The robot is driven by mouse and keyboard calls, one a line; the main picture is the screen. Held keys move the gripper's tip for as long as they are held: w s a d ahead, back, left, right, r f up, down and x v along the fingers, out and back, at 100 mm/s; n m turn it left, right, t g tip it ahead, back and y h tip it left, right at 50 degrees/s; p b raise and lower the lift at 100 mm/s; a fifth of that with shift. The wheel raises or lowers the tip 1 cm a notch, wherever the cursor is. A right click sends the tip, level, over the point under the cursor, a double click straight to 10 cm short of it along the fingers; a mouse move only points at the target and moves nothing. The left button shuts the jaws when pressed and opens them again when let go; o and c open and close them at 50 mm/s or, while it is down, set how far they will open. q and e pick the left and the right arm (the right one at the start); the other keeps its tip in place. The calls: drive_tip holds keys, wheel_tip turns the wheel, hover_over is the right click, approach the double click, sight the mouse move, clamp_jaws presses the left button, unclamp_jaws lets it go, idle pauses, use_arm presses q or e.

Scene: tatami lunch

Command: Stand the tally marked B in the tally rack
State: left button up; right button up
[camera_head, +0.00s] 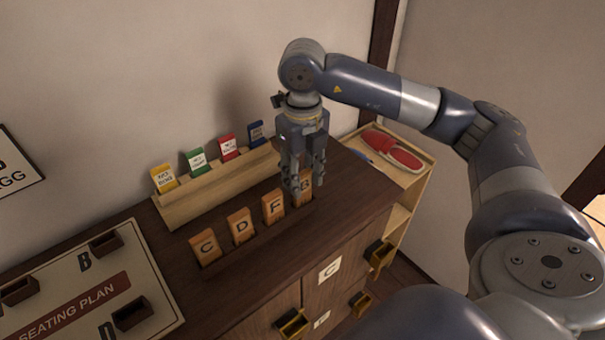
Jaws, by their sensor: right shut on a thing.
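The tally marked B (305,187) is a small orange-brown wooden block with a dark letter. My right gripper (302,192) points down from above and is shut on it, its fingers covering part of the tally. The tally is upright at the right end of the dark wooden tally rack (258,238), in line with the tallies marked C (207,249), D (239,226) and F (273,206) that stand there. I cannot tell whether its foot is fully down in the rack. My left gripper is out of view.
A pale wooden holder (200,205) with several coloured cards stands behind the row. A seating plan board (75,290) lies at the left. Drawers with brass pulls (292,325) are below. Red slippers (392,149) sit on a shelf at the right.

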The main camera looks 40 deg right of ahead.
drive_tip(key=shift+f+b, duration=0.25)
drive_tip(key=shift+b, duration=0.1)
drive_tip(key=o, duration=1.1)
drive_tip(key=o, duration=0.6)
drive_tip(key=shift+r, duration=0.2)
